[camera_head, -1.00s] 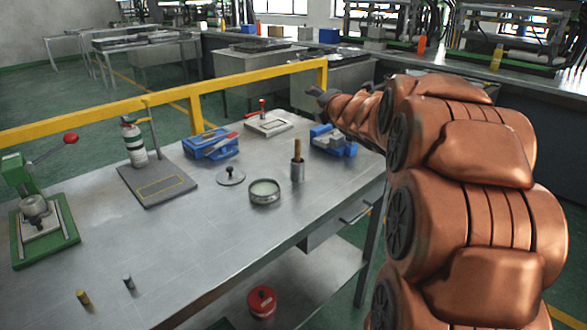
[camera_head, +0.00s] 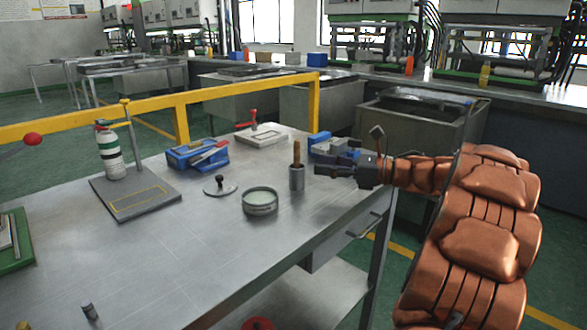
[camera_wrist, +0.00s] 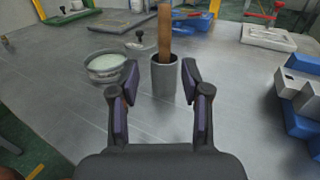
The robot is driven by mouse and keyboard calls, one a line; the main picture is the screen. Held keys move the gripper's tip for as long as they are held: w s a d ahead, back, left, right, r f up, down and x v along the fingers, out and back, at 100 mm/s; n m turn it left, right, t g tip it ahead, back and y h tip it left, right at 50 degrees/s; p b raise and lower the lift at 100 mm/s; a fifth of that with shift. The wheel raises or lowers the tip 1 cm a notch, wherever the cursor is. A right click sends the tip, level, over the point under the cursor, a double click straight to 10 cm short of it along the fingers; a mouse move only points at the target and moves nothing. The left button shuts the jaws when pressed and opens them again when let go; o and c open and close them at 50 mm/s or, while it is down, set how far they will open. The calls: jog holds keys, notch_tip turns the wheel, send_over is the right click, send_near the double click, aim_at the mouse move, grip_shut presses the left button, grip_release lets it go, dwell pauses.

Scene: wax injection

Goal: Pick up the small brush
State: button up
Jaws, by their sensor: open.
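The small brush (camera_head: 297,154) stands upright in a grey metal cup (camera_head: 297,178) near the table's right side, its brown wooden handle sticking up. Its lower end is hidden in the cup. My gripper (camera_head: 322,169) is just right of the cup in the head view, level with its upper part. In the wrist view, the brush handle (camera_wrist: 164,35) and the cup (camera_wrist: 164,82) appear ahead, between the two fingers of my gripper (camera_wrist: 159,80). The fingers are apart and nothing is held. I cannot tell exactly how far the cup is from the fingertips.
A round dish (camera_head: 260,202) with pale contents is left of the cup. A small black-knobbed disc (camera_head: 219,186) lies behind it. Blue blocks (camera_head: 327,147) stand behind my gripper.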

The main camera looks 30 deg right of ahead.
aim_at(297, 161)
jog(key=shift+x, duration=1.1)
jog(key=shift+w+d+x, duration=0.1)
jog(key=shift+x, duration=1.25)
jog(key=shift+w+d+x, duration=0.1)
jog(key=shift+d+x, duration=0.05)
jog(key=shift+x, duration=1.2)
jog(key=shift+f, duration=0.1)
grip_shut()
